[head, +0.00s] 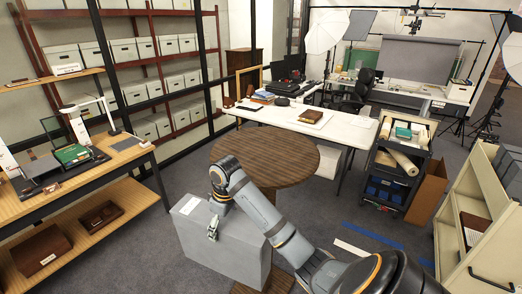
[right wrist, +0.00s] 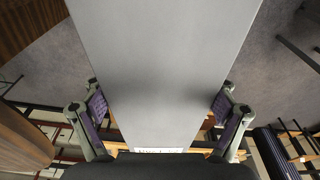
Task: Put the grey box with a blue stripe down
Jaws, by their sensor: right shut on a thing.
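A large grey box (head: 232,255) is at the lower middle of the head view, in front of a round brown table (head: 265,155). My right gripper (head: 213,225) is at its top left part, shut on it. In the right wrist view the grey box (right wrist: 165,60) runs between the two finger pads of my right gripper (right wrist: 158,112). A white label shows on the box; no blue stripe shows on its visible sides. The underside of the box is hidden, and I cannot tell whether it touches anything below. My left gripper is not in view.
The round table's top is bare. Behind it, a long white table (head: 345,128) holds books and papers. A wooden bench (head: 75,185) stands left, shelves of pale boxes behind it. A dark cart (head: 395,165) and a cream rack (head: 470,215) stand right. Some grey floor is clear.

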